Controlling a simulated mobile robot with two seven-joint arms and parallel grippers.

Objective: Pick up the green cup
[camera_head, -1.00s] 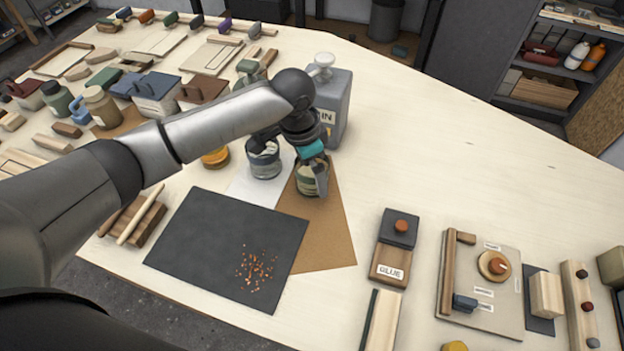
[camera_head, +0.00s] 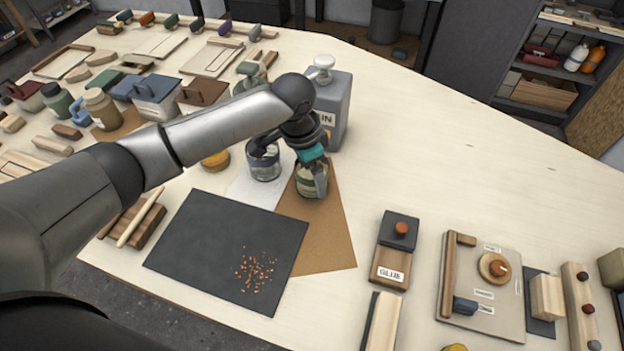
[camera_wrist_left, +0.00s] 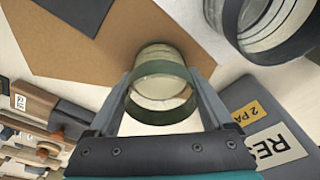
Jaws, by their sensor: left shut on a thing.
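The green cup (camera_head: 309,187), a pale round vessel with a dark green rim, is upright over the far part of the brown sheet. In the left wrist view the cup (camera_wrist_left: 160,95) shows its green rim between the two fingers. My left gripper (camera_head: 315,180) is shut on the cup from above, one finger on each side. The left gripper (camera_wrist_left: 165,105) hides part of the cup's sides. I cannot tell whether its base touches the sheet. My right gripper is not in view.
A glass jar with a dark rim (camera_head: 264,165) stands close to the left of the cup. A grey labelled can (camera_head: 333,108) stands close behind. A brown sheet (camera_head: 322,235) and a dark mat (camera_head: 215,240) lie in front.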

